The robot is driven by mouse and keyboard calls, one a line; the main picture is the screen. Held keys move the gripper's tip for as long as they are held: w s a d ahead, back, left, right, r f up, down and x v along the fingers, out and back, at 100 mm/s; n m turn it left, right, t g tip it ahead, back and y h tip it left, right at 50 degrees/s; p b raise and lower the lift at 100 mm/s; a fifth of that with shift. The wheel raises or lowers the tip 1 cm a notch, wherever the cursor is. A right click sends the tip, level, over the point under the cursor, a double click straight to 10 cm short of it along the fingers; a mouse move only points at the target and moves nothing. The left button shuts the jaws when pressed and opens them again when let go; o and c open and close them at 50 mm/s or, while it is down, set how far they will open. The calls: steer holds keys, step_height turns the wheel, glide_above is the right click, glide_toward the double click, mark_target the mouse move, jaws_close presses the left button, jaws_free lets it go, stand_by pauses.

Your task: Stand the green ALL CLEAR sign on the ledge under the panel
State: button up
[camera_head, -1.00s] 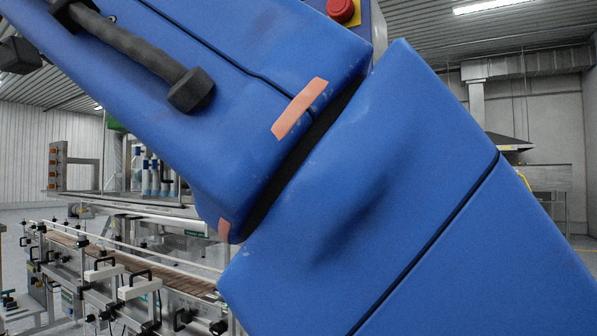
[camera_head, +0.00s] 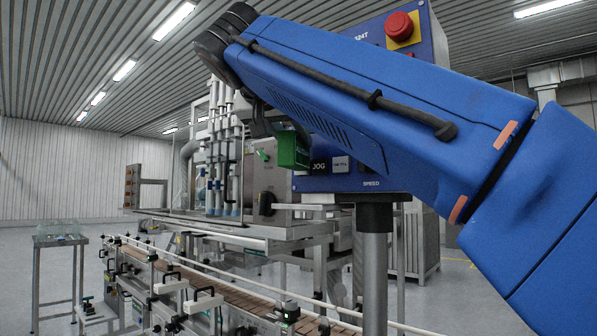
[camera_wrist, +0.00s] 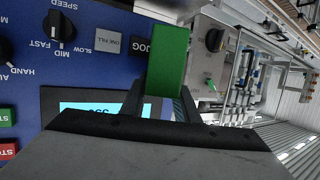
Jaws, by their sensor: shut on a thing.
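The green sign (camera_head: 292,149) is held by my gripper (camera_head: 280,128) in front of the lower left of the blue control panel (camera_head: 372,184). My arm covers much of the panel. In the wrist view the sign (camera_wrist: 167,62) stands out between the two dark fingers of my gripper (camera_wrist: 163,95), which are shut on it. Its lettering is too small or turned away to read. A narrow light ledge (camera_head: 312,207) shows below the panel, with nothing seen standing on its visible part. The sign is above it, apart from it.
The panel carries a red emergency button (camera_head: 399,26), a JOG button (camera_wrist: 151,46), a speed knob (camera_wrist: 59,25) and a lit display (camera_wrist: 105,109). A grey post (camera_head: 374,260) stands under the panel. The filler machine (camera_head: 222,170) and conveyor (camera_head: 200,286) lie to the left.

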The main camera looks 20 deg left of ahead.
mark_target(297, 169)
steer(key=shift+f, duration=3.15)
steer(key=shift+w+d+f, duration=0.1)
steer(key=shift+w+f, duration=0.1)
steer(key=shift+f, duration=0.15)
steer(key=shift+f, duration=0.1)
steer(key=o, duration=1.2)
steer(key=shift+s+r, duration=0.1)
steer(key=shift+r, duration=0.1)
steer(key=v, duration=1.1)
steer(key=shift+s+r, duration=0.1)
steer(key=shift+s, duration=0.3)
